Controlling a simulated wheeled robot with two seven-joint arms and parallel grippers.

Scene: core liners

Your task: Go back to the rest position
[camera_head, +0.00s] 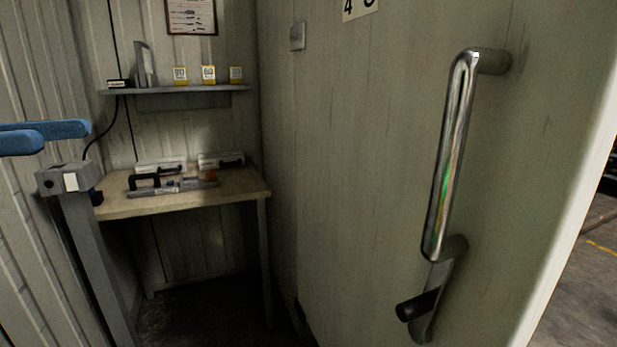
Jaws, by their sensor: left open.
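My left gripper (67,135) shows at the left edge as two blue fingers with rounded ends. The fingers are apart and nothing shows between them. They stand in front of the ribbed wall, above a grey box on a post, and no contact with it can be made out. The rest of the left arm is outside the picture. My right gripper is not in view.
A pale door (370,180) with a long metal handle (455,150) and a dark-gripped lever (418,306) fills the right. A grey post with a box (66,179) stands at left. Behind are a workbench (235,190) with tools and a shelf (175,90). Floor shows far right.

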